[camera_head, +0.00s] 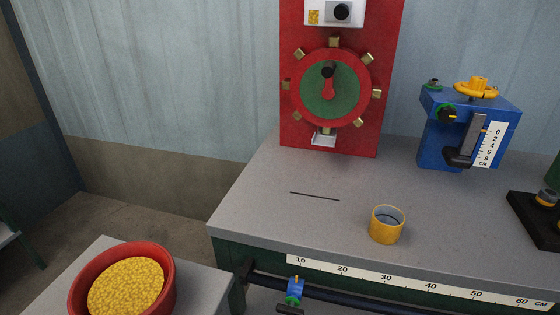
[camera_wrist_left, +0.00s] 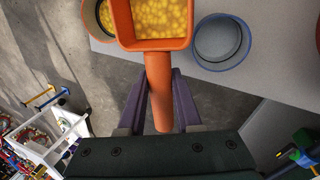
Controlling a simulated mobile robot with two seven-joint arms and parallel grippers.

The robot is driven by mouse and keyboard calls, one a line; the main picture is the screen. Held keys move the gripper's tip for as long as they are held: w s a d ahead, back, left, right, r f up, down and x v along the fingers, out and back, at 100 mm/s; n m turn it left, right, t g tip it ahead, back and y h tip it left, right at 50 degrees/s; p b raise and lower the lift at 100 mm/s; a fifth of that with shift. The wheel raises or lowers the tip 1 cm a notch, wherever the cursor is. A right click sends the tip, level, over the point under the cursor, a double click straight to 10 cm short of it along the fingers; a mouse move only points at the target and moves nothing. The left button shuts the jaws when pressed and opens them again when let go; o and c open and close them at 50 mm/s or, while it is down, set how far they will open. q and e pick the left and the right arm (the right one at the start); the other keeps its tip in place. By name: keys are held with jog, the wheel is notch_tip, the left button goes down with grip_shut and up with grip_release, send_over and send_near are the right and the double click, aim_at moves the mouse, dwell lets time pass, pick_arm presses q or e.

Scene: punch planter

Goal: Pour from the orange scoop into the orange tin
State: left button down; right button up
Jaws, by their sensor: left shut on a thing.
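The orange scoop (camera_wrist_left: 150,44) is in the left wrist view, its bowl at the top and full of yellow grains. My left gripper (camera_wrist_left: 160,82) is shut on the scoop's handle. A round container (camera_wrist_left: 90,22) with a tan-orange rim and yellow grains inside is partly hidden behind the scoop's left side. An orange-red thing (camera_wrist_left: 318,32) is cut off at the right edge. I cannot tell which of these is the orange tin. The head view shows neither gripper, nor the scoop.
A blue-rimmed grey container (camera_wrist_left: 222,42) stands right of the scoop. In the head view, a red bowl (camera_head: 168,287) of yellow grains stands lower left. A yellow cup (camera_head: 387,226) stands on the grey bench (camera_head: 290,222), before a red panel and a blue device (camera_head: 438,135).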

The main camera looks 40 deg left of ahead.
pick_arm(q)
jog(key=d+m, duration=0.2)
jog(key=s+d+m+y, duration=0.1)
jog(key=d+m, duration=0.2)
jog(key=shift+s+d+r, duration=0.1)
jog(key=shift+s+d, duration=0.05)
jog(key=shift+r, duration=0.1)
